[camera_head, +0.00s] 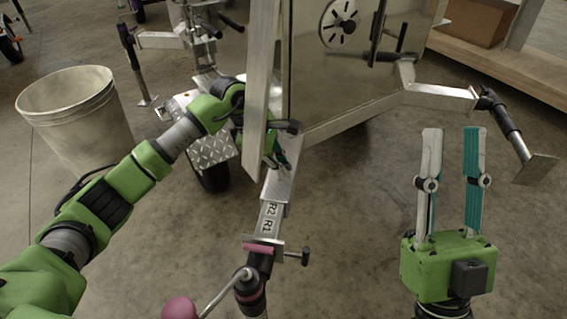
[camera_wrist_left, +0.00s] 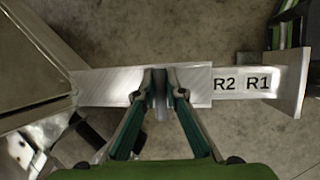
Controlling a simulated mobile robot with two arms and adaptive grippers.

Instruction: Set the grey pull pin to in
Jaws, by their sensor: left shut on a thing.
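The grey pull pin (camera_wrist_left: 160,88) shows in the left wrist view as a small grey piece between my left fingertips, against the side of the aluminium drawbar (camera_wrist_left: 105,88). My left gripper (camera_wrist_left: 160,78) is shut on it. In the head view my left gripper (camera_head: 279,163) is beside the drawbar (camera_head: 276,187), partly behind an upright aluminium post, and the pin cannot be made out there. How deep the pin sits is hidden by the fingers. My right gripper (camera_head: 454,133) is open and empty, above the floor at the right.
The bar marked R2 R1 (camera_head: 269,218) runs toward a jack with a crank handle (camera_head: 226,290) near the front. The upright post (camera_head: 262,90) stands close to my left wrist. A white bucket (camera_head: 75,120) is at the left. A jack leg (camera_head: 515,140) stands at the right.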

